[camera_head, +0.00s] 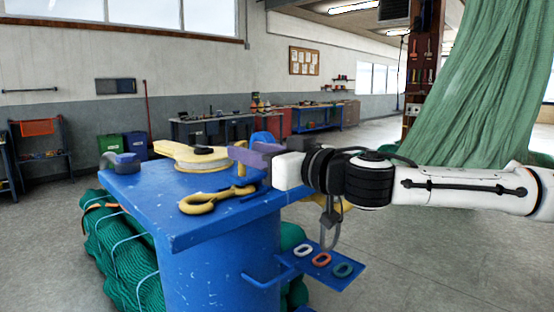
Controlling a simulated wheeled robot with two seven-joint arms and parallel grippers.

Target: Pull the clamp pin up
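A blue workstand (150,205) stands in front of me. On its top is a yellow fixture (185,152) with a round pale disc and a dark knob. A short yellow upright post (241,170) stands near its right end; it may be the clamp pin, but I cannot tell for sure. My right gripper (238,154) reaches in from the right, its purple fingers just above and beside that post. The fingers overlap in this view, so their gap and any contact with the post are hidden. My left gripper is not in view.
A side shelf (318,268) holds small coloured rings. Green netting (125,260) is bundled around the stand's base.

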